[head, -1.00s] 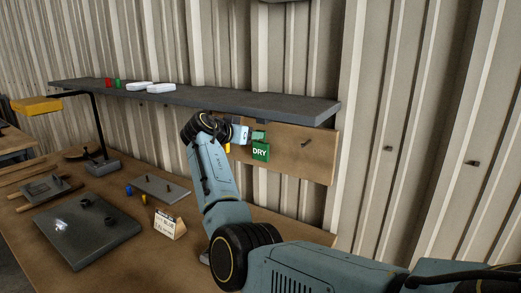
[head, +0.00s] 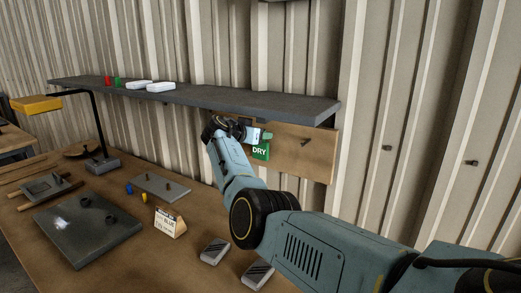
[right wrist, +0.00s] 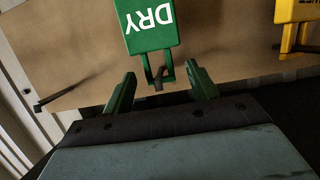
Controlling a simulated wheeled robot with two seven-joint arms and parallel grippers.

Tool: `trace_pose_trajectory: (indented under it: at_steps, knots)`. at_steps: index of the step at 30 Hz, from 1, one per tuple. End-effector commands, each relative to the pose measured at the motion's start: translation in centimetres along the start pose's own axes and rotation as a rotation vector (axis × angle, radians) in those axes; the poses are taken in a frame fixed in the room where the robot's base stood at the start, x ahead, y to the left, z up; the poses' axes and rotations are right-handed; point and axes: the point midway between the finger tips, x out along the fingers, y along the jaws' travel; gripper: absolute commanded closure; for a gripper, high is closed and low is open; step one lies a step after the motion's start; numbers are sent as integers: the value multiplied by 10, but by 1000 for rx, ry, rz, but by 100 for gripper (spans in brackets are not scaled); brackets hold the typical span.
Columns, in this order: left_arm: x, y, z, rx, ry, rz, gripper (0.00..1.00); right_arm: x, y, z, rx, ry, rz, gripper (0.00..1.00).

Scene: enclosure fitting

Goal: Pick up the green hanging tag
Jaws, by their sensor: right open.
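The green tag (head: 260,152) marked DRY hangs on the wooden board under the shelf. In the right wrist view the tag (right wrist: 150,28) appears upside down, its narrow hanging loop toward my gripper and around a dark peg. My right gripper (right wrist: 160,78) is open, with one green finger on each side of the loop. I see no contact between the fingers and the tag. In the head view my right gripper (head: 262,136) is at the tag's upper end and partly covers it. My left gripper is not in view.
A yellow tag (right wrist: 298,10) hangs beside the green one. The board (head: 310,150) has a bare peg (head: 304,141). The shelf (head: 200,96) runs just above my gripper. The bench (head: 110,190) holds a sign (head: 168,223), plates and two grey blocks (head: 214,251).

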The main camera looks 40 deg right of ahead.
Motion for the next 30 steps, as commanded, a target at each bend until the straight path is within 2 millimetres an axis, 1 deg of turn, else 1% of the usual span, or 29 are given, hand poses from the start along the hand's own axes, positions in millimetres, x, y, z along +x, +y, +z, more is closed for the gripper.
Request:
trace_pose_trajectory:
  at_steps: [2,3,15,16,25,30]
  knots:
    - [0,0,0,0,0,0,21,0,0,0,0,0,0,42]
    - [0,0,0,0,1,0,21,0,0,0,0,0,0,44]
    - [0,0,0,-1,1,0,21,0,0,0,-1,0,0,97]
    - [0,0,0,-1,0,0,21,0,0,0,0,0,0,100]
    - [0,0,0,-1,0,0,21,-1,0,-2,0,1,0,100]
    - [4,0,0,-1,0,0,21,-4,0,-14,3,3,0,100]
